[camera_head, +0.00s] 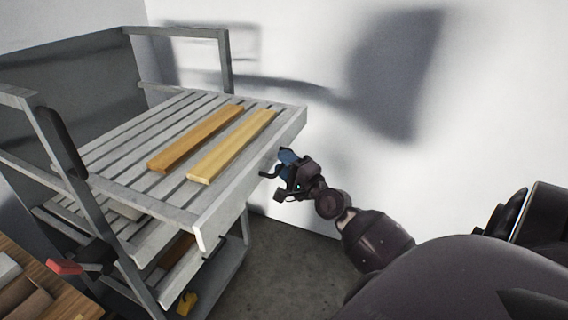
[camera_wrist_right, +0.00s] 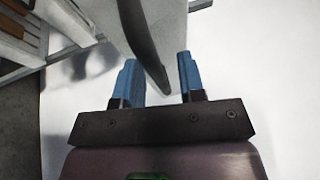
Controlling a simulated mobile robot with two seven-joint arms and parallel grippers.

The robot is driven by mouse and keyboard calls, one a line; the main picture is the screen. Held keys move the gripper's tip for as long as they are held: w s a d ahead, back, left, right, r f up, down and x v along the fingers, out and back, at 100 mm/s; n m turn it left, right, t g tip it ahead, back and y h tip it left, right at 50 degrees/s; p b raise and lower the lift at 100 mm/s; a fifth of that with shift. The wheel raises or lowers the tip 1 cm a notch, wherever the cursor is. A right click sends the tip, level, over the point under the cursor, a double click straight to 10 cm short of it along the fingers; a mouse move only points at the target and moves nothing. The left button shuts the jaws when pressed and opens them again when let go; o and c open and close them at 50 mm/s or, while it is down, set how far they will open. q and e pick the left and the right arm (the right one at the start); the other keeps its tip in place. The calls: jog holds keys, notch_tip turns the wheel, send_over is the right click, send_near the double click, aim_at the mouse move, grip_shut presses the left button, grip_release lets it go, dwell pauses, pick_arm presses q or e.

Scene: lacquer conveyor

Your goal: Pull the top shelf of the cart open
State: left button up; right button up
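The top shelf (camera_head: 238,193) of the grey metal cart (camera_head: 228,65) is slatted. It sticks out past the cart's uprights towards the right. A dark curved handle (camera_head: 266,174) is on its outer face. My right gripper (camera_head: 284,158) is at that face, beside the handle. In the right wrist view its two blue fingers (camera_wrist_right: 158,82) stand apart, with the dark handle (camera_wrist_right: 143,45) reaching between them. Gaps show on both sides of the handle, so the fingers are not closed on it.
Two wooden planks (camera_head: 197,137) (camera_head: 233,145) lie on the top shelf. Lower shelves hold other items, including a yellow thing (camera_head: 187,303). A wooden surface (camera_head: 45,290) is at lower left. A white wall (camera_head: 480,110) stands behind. Bare floor (camera_head: 290,265) shows right of the cart.

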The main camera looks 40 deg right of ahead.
jog(key=s+f+b, duration=0.1)
jog(key=s+b, duration=0.1)
jog(key=s, duration=0.8)
jog(key=shift+s+f+b, duration=0.2)
jog(key=shift+f+b, duration=0.15)
jog(key=shift+f, duration=0.05)
jog(key=s+a+f+n+g, duration=0.4)
jog(key=a+f+n, duration=0.4)
jog(key=f, duration=0.5)
jog(key=s+a+f+n+g, duration=0.4)
jog(key=s+a+f+n, duration=0.2)
jog(key=f+n, duration=0.6)
jog(key=a+f, duration=0.1)
jog(key=a, duration=0.1)
jog(key=shift+a+g, duration=0.3)
jog(key=shift+a, duration=0.05)
